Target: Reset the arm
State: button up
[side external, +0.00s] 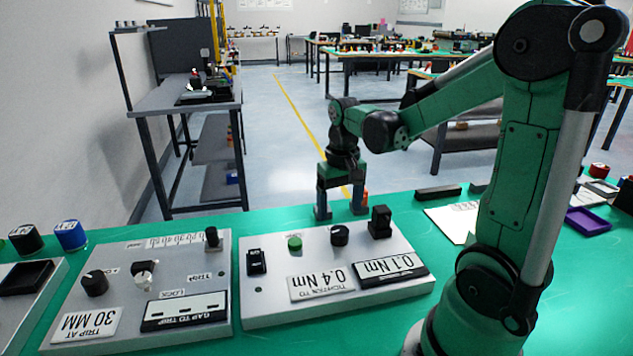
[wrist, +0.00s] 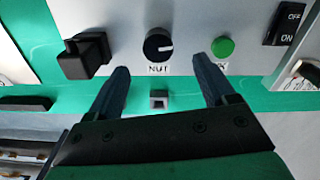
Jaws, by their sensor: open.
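My arm is green and black, bent forward over the green table. My gripper (side external: 340,212) points down at the back edge of the torque panel (side external: 265,290), with its two fingers spread apart. Ahead of the fingers are a black knob (wrist: 158,46) marked NUT and a green button (wrist: 222,48). A black block-shaped handle (wrist: 84,56) is to the left and an OFF/ON switch (wrist: 284,22) to the right.
A second panel (side external: 190,280) with knobs stands left of the torque panel. Blue (side external: 70,235) and black (side external: 26,239) cylinders stand behind at far left. Black bars (side external: 438,193), a white sheet (side external: 452,222) and a purple tray (side external: 587,221) lie on the right of the table.

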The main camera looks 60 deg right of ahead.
jog(key=a+r+n+t, duration=0.2)
jog(key=a+n+t, duration=0.1)
jog(key=a, duration=0.4)
jog(key=a+r+n+t, duration=0.2)
jog(key=a+n+t, duration=0.1)
jog(key=a, duration=0.4)
jog(key=shift+w+r+n+t, duration=0.25)
jog(key=shift+w+n+t, duration=0.15)
jog(key=shift+w+t, duration=0.1)
jog(key=g, duration=0.7)
send_over(340, 230)
notch_tip(340, 230, down, 4)
jog(key=shift+f, duration=2.95)
jog(key=shift+c, duration=0.3)
